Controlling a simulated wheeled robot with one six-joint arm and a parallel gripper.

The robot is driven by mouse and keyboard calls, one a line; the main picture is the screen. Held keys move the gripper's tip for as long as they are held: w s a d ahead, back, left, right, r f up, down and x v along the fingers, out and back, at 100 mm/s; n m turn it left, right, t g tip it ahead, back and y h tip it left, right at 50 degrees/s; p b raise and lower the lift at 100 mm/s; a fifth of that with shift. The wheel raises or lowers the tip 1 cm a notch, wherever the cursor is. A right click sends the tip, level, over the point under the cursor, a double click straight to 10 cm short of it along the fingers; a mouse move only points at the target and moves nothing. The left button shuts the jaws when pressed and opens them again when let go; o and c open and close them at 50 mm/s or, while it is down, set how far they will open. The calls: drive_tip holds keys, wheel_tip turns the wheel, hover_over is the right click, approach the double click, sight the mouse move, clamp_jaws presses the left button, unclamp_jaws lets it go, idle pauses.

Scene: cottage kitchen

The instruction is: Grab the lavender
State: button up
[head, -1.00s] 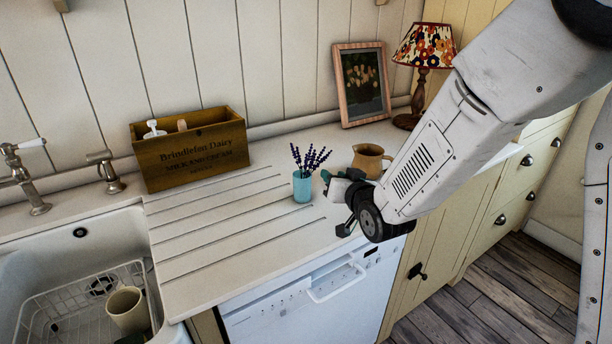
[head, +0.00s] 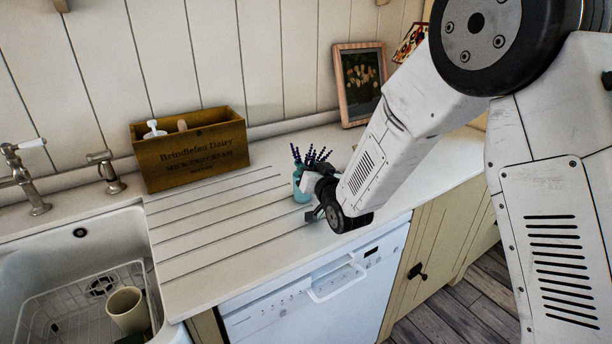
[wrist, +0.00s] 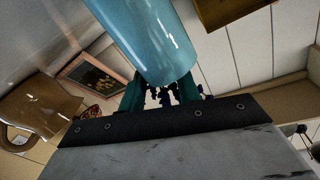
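The lavender (head: 312,155) is several dark purple sprigs standing in a light blue vase (head: 299,184) on the counter. My gripper (head: 311,200) is low over the counter, close at the right of the vase, and hides part of it. In the wrist view the picture is turned over: the blue vase (wrist: 145,35) fills the top centre, and the lavender (wrist: 160,97) shows below its rim. My gripper's two dark green fingers (wrist: 160,92) stand apart, one on each side of the sprigs. The vase covers their ends. I cannot tell whether they touch anything.
A wooden crate (head: 190,157) with bottles stands behind left. The sink (head: 60,255) with a wire rack is at left. A framed picture (head: 359,80) leans on the wall. A brown jug (wrist: 38,105) shows in the wrist view. The grooved counter left of the vase is clear.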

drive_tip(key=shift+c, duration=0.3)
clamp_jaws()
